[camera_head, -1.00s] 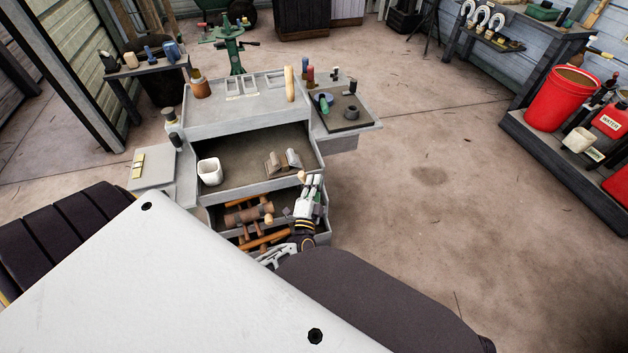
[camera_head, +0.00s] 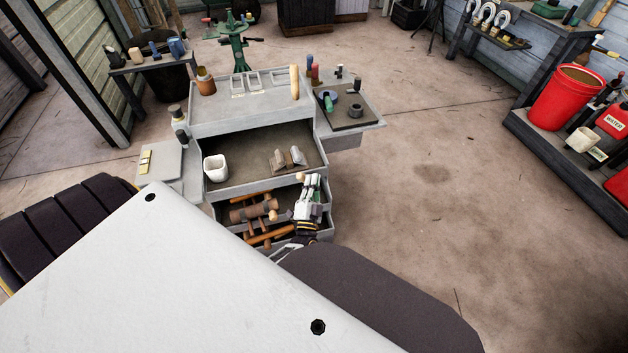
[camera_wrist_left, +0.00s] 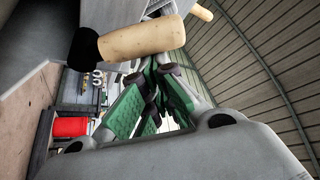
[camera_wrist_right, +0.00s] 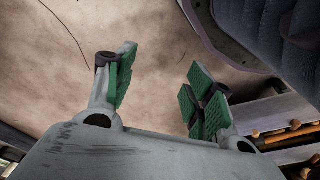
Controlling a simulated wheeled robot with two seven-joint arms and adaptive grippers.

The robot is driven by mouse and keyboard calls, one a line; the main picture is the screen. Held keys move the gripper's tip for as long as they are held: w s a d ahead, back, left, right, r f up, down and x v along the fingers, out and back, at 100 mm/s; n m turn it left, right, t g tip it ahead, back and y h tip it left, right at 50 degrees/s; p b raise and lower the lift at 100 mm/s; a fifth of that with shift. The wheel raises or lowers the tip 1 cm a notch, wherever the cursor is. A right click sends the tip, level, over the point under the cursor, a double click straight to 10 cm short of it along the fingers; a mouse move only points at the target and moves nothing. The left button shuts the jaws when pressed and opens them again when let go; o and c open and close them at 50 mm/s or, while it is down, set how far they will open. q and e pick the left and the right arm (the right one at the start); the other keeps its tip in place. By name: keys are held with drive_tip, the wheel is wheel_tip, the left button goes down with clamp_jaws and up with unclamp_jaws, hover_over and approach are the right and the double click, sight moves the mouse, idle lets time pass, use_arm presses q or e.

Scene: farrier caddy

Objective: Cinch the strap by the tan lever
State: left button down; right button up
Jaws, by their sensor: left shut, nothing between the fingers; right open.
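My left gripper (camera_head: 312,184) is at the front right corner of the grey caddy (camera_head: 255,184), beside its lower open trays. Its green-padded fingers (camera_wrist_left: 153,92) are together and empty in the left wrist view. A thick tan cylinder with a black end, which looks like the tan lever (camera_wrist_left: 142,40), crosses just in front of the fingertips there; I cannot tell if they touch. A small tan end (camera_head: 300,176) shows beside the gripper in the head view. I cannot make out the strap. My right gripper (camera_wrist_right: 158,88) is open and empty, with bare floor behind it.
The caddy's lower trays hold wooden-handled tools (camera_head: 252,211). A white cup (camera_head: 215,167) stands on its middle shelf. A side shelf (camera_head: 352,112) with small items juts out right. Red buckets (camera_head: 566,96) stand far right. The floor (camera_head: 440,190) right of the caddy is clear.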

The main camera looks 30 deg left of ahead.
sight(303, 181)
use_arm(q)
drive_tip(key=n+y+b, duration=0.1)
drive_tip(key=n+y, duration=0.1)
drive_tip(key=n, duration=0.1)
drive_tip(key=s+a+f+n+g+y+b, duration=0.1)
drive_tip(key=n+y+b, duration=0.1)
drive_tip(key=n, duration=0.1)
drive_tip(key=s+a+f+n+y+b, duration=0.1)
drive_tip(key=n+y, duration=0.1)
drive_tip(key=n, duration=0.1)
drive_tip(key=shift+s+f+n+g, duration=0.2)
drive_tip(key=shift+n+g, duration=0.1)
drive_tip(key=shift+g, duration=0.1)
drive_tip(key=shift+s+a+f+b, duration=0.25)
drive_tip(key=shift+f+b, duration=0.05)
use_arm(e)
wheel_tip(303, 181, up, 7)
drive_tip(key=w+a+t, duration=0.1)
drive_tip(key=shift+a+y, duration=0.3)
drive_tip(key=shift+y, duration=0.1)
drive_tip(key=shift+w+r, duration=0.15)
drive_tip(key=shift+r, duration=0.05)
use_arm(q)
drive_tip(key=shift+r, duration=0.15)
